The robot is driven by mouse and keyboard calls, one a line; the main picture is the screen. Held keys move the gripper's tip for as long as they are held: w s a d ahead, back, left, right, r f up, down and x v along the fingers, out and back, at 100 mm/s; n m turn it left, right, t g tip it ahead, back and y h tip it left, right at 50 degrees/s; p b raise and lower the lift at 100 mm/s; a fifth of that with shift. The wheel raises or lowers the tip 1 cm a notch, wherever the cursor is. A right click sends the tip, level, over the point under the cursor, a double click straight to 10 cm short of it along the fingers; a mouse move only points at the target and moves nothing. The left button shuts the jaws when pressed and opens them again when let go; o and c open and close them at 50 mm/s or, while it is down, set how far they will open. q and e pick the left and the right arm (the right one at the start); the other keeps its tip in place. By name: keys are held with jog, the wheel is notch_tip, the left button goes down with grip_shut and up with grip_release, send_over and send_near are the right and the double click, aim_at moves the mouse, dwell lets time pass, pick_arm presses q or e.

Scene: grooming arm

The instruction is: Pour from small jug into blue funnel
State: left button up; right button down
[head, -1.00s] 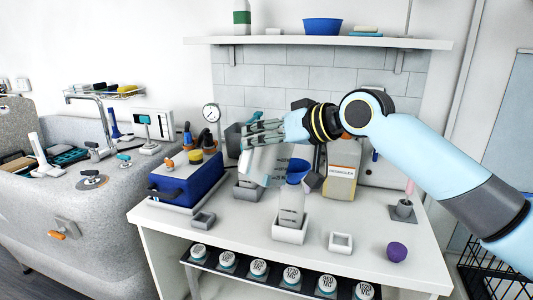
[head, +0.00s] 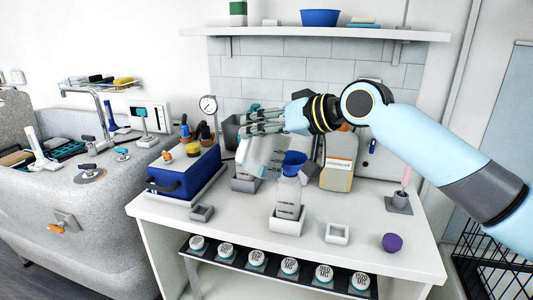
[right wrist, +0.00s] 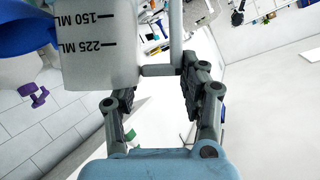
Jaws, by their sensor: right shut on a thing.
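My right gripper (head: 262,127) is shut on the small jug (head: 262,158), a pale see-through jug held tilted above the table, up and left of the blue funnel. In the right wrist view the jug (right wrist: 97,50) shows 150 ML and 225 ML marks, with its handle between the fingers (right wrist: 160,88). The blue funnel (head: 294,160) sits upright in the neck of a clear bottle (head: 288,195); it also shows at the left of the right wrist view (right wrist: 25,28). Whether liquid is flowing cannot be seen. My left gripper is not in view.
The bottle stands in a white square holder (head: 287,222). A detergent container (head: 338,165) stands behind it to the right. A blue box (head: 184,172) is at the left, and a purple ball (head: 392,242) and an empty white holder (head: 338,234) lie at the front right.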

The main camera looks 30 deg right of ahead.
dwell(0.8)
jog(key=shift+d+r+m+y, duration=0.15)
jog(key=shift+r+m+y, duration=0.05)
jog(key=shift+m+y, duration=0.1)
dwell(0.6)
jog(key=shift+w+d+m+y, duration=0.1)
jog(key=shift+d+m+y, duration=0.15)
jog(key=shift+m+y, duration=0.05)
jog(key=shift+r, duration=0.1)
dwell(0.6)
jog(key=shift+d+r+m, duration=0.25)
jog(key=shift+d+m, duration=0.05)
jog(key=shift+m, duration=0.1)
dwell(0.6)
jog(key=shift+w+d+r+m+y, duration=0.1)
jog(key=shift+d+r+m+y, duration=0.2)
jog(key=shift+y, duration=0.2)
